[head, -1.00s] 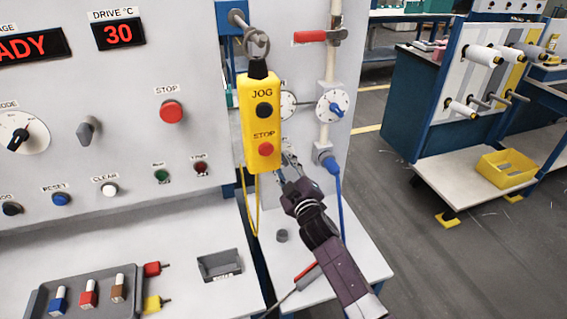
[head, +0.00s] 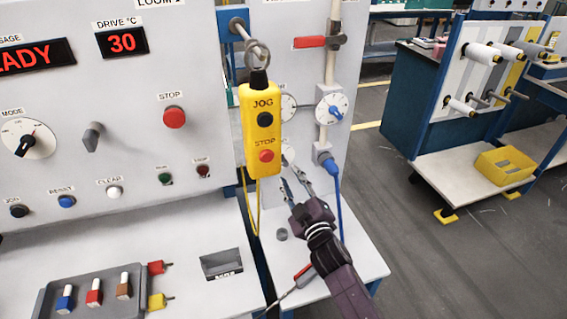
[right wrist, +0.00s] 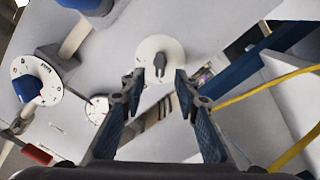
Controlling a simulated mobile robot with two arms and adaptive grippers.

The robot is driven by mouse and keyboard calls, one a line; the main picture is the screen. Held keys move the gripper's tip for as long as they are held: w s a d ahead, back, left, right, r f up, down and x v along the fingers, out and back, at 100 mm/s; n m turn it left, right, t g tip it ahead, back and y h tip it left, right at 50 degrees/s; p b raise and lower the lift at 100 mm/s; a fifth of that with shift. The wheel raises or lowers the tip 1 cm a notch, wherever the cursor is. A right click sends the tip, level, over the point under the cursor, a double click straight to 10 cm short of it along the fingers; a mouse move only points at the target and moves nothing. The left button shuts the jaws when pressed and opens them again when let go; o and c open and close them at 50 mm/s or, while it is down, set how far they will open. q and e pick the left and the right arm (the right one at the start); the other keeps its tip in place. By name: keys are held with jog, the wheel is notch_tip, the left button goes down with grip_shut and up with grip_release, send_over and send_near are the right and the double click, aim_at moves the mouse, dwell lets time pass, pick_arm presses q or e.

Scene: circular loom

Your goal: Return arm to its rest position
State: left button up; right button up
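My right gripper (head: 296,180) is in front of the machine panel, just right of and below the yellow JOG/STOP pendant (head: 261,140). In the right wrist view the right gripper (right wrist: 160,88) has its two fingers apart with nothing between the tips. A round white dial with a grey knob (right wrist: 160,62) lies beyond the fingertips, and a gap seems to separate them, though the exact distance is hard to tell. The right arm comes in from the bottom of the head view, above the small white shelf (head: 355,262). My left gripper is not in view.
The pendant hangs from a hook, with its yellow cable (head: 253,205) hanging below. A blue hose (head: 340,205) runs down right of the gripper. A red-handled tool (head: 302,272) lies beside the arm. A red lever (head: 310,42) is higher up. Open floor (head: 425,255) lies to the right.

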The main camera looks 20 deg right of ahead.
dwell(0.3)
jog(key=s+d+f+m+g, duration=0.1)
jog(key=s+f+g, duration=0.1)
jog(key=s, duration=0.3)
jog(key=s+d+f+m+g+h, duration=0.1)
jog(key=s+f+m+g, duration=0.1)
jog(key=s+f, duration=0.3)
jog(key=s+d+f+m+g+h, duration=0.1)
jog(key=s+d+f+m+g, duration=0.1)
jog(key=s, duration=0.3)
jog(key=shift+d+f+g, duration=0.1)
jog(key=shift+f+g, duration=0.3)
jog(key=shift+f, duration=0.25)
jog(key=s+a+f+m+g+y, duration=0.15)
jog(key=s+g, duration=0.25)
jog(key=s, duration=0.8)
jog(key=s+a+f+m+g, duration=0.15)
jog(key=s+g, duration=0.25)
jog(key=s, duration=0.8)
notch_tip(320, 180, down, 29)
jog(key=s+n+g+b, duration=0.1)
jog(key=s+b, duration=0.1)
jog(key=s+d+f+g+b, duration=0.1)
jog(key=s+d+f+b, duration=0.1)
jog(key=s+f, duration=1.4)
notch_tip(320, 180, down, 2)
jog(key=shift+f, duration=0.1)
